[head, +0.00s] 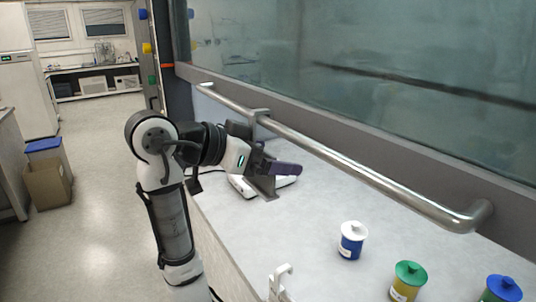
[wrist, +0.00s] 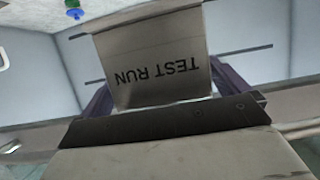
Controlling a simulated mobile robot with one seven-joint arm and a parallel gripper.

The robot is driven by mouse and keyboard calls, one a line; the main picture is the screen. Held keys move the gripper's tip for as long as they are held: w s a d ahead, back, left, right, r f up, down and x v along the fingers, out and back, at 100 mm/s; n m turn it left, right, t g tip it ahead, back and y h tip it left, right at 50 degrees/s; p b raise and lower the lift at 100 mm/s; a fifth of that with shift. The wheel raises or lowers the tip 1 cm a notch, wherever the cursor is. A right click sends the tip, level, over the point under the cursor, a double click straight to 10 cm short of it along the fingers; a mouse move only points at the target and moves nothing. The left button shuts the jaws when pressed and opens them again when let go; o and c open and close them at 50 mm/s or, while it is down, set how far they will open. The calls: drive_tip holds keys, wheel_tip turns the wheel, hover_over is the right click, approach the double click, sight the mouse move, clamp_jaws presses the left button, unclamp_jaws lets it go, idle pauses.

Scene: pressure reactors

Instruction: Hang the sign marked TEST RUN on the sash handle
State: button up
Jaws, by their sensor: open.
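The sash handle (head: 345,162) is a long metal bar running along the front of the glass sash. My gripper (head: 272,168) is below and in front of the bar's far part, above the bench, with its purple fingers open. In the wrist view the grey sign marked TEST RUN (wrist: 155,60) appears upside down between the spread fingers of my gripper (wrist: 165,85). Whether it touches either finger I cannot tell. In the head view my gripper largely hides that spot; a dark grey plate (head: 263,187) shows just below it, perhaps the sign.
A white object (head: 242,186) lies on the bench beneath my gripper. Lidded jars, white-and-blue (head: 352,242), green-and-yellow (head: 408,282) and blue-topped (head: 502,289), stand at the right. A white hook-like fixture (head: 280,280) is at the bench's front edge. Open floor lies left.

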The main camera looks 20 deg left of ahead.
drive_tip(key=b+v, duration=0.3)
drive_tip(key=v, duration=1)
drive_tip(key=shift+s+a, duration=0.25)
drive_tip(key=shift+s, duration=0.05)
drive_tip(key=shift+w+r, duration=0.1)
